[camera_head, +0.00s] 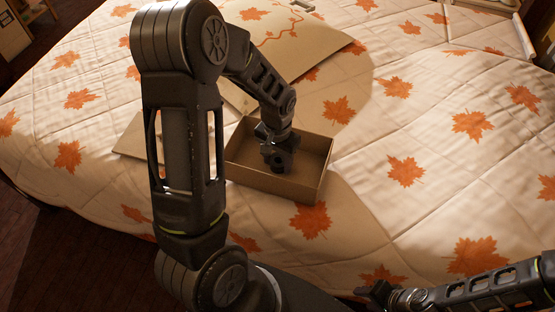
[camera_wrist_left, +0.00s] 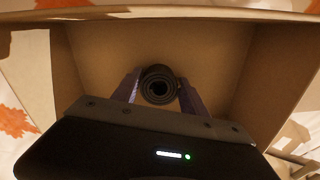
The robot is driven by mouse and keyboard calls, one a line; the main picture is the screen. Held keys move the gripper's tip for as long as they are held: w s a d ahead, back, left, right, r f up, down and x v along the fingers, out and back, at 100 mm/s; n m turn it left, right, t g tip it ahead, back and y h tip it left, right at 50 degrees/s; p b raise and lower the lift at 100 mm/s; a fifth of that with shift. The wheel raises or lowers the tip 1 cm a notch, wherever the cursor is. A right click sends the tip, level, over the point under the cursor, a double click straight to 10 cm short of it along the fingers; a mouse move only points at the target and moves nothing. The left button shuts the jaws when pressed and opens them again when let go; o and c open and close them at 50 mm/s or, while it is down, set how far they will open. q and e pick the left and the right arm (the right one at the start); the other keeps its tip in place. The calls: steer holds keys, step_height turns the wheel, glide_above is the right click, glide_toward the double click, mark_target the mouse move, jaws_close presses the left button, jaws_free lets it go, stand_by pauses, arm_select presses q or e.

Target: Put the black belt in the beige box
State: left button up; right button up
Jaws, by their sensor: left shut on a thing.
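The beige box (camera_head: 311,184) stands open on the bed in the head view. Its inner floor (camera_wrist_left: 213,50) and walls surround the gripper in the left wrist view. My left gripper (camera_head: 277,160) reaches down into the box. In the left wrist view its two fingers (camera_wrist_left: 158,88) are shut on the rolled black belt (camera_wrist_left: 158,86), one on each side. In the head view the belt is hard to tell from the dark gripper. My right gripper (camera_head: 378,293) is low at the right of the head view, away from the box. Its jaw opening is too small to tell.
The bed (camera_head: 440,160) has a pale quilt with orange maple leaves. A beige flat panel (camera_head: 300,45) lies behind the box, and another flat piece (camera_head: 135,138) lies at its left. A pale tray-like edge (camera_head: 523,37) is at the far right. The quilt right of the box is clear.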

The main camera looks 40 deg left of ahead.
mark_target(277, 161)
arm_select(q)
steer(key=shift+f, duration=0.2)
steer(key=o, duration=1.4)
steer(key=shift+o, duration=0.2)
steer(key=shift+r, duration=0.15)
step_height(277, 161, up, 12)
